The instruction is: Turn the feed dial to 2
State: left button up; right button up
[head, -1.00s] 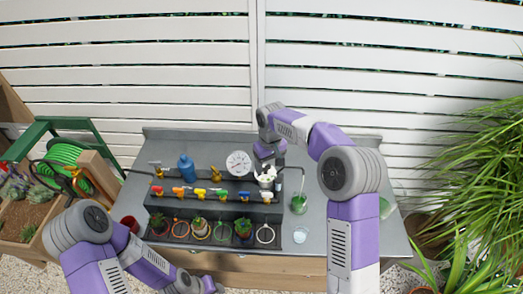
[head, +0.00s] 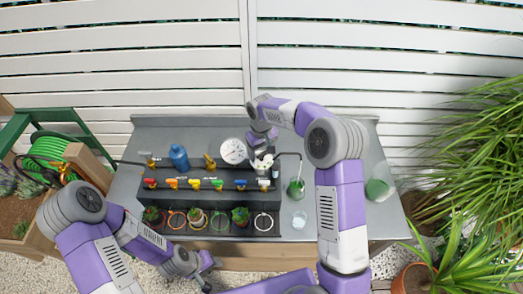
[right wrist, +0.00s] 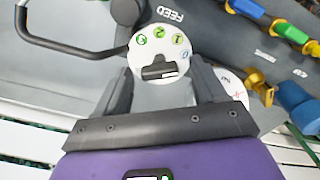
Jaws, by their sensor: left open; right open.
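The feed dial (right wrist: 160,50) is a white disc with coloured numbers along its edge and a dark bar-shaped knob (right wrist: 158,71) at its middle, beside the word FEED. Which number the knob points at I cannot tell. My right gripper (right wrist: 160,84) is open, with one finger on each side of the dial's lower part and the knob between them; contact is not clear. In the head view my right gripper (head: 263,142) is above and behind the white dial area (head: 263,163), which is small there. My left gripper (head: 205,264) is open and empty, low at the bench's front edge.
Coloured valves (head: 195,184) line the dark rack, with potted plants and rings in front. A bent black pipe (right wrist: 68,45) is close to the dial.

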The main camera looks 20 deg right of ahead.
jog(key=c, duration=1.1)
jog(key=shift+o, duration=0.2)
jog(key=n, duration=0.4)
jog(key=shift+p, duration=0.3)
jog(key=n, duration=0.4)
jog(key=shift+p, duration=0.35)
jog(key=n, duration=0.4)
jog(key=shift+p, duration=0.3)
jog(key=shift+n+p, duration=0.3)
jog(key=shift+n, duration=1.5)
